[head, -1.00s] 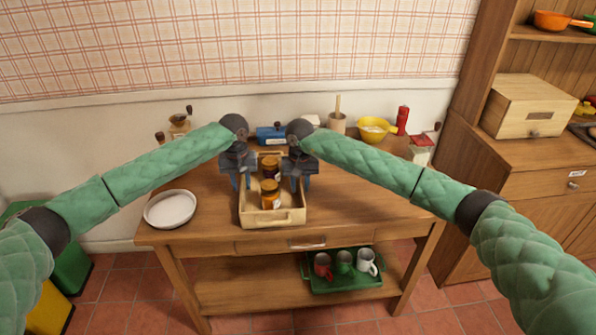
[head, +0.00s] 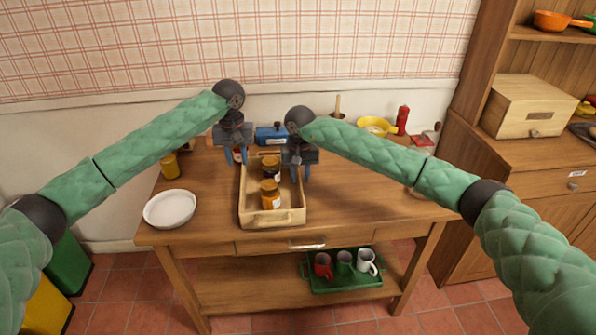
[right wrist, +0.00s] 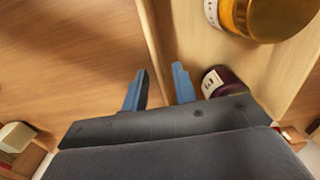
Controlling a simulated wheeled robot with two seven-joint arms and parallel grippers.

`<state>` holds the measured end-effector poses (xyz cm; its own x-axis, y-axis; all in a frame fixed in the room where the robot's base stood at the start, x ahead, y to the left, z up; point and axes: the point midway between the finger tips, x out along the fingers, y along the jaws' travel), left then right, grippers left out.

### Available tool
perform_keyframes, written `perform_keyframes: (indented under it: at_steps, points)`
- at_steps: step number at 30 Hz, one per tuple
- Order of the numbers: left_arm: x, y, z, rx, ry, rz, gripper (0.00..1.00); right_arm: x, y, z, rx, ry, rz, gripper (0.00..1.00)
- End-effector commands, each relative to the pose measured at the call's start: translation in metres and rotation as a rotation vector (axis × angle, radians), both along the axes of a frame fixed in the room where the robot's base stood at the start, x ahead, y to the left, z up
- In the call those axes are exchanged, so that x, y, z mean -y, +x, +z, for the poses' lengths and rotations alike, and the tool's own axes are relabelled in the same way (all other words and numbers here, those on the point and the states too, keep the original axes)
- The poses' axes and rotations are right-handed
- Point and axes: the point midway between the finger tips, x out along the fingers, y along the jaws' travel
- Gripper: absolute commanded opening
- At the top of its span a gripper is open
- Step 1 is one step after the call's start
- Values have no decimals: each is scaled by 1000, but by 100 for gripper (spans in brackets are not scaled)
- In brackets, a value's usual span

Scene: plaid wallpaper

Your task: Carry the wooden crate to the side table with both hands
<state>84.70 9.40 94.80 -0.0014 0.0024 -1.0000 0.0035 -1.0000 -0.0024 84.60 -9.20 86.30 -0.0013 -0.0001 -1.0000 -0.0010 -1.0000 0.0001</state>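My right gripper (head: 300,165) is above the crate's right wall. In the right wrist view its fingers (right wrist: 160,90) are apart, one on each side of the wall, with a gap visible.
A white plate (head: 170,209) lies left of the crate. A blue object (head: 270,135), a yellow bowl (head: 376,126) and a red mill (head: 402,120) stand at the back. A green tray of mugs (head: 345,283) is on the lower shelf. A cabinet (head: 540,225) stands right.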

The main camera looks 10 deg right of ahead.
Motion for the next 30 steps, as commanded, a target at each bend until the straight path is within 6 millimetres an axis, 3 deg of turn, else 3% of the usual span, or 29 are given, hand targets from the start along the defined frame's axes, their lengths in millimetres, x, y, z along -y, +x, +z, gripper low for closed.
perform_keyframes:
  at_steps: [6,12,18,30]
  points:
    - [0,0,0,0,0,0,28,1,1,44,2,0,1,28]
    - [0,0,0,0,0,0,28,1,1,69,0,-1,-1,28]
    - [0,0,0,0,0,0,28,0,1,79,0,0,0,28]
    - [0,0,0,0,0,0,28,0,0,79,-1,0,0,28]
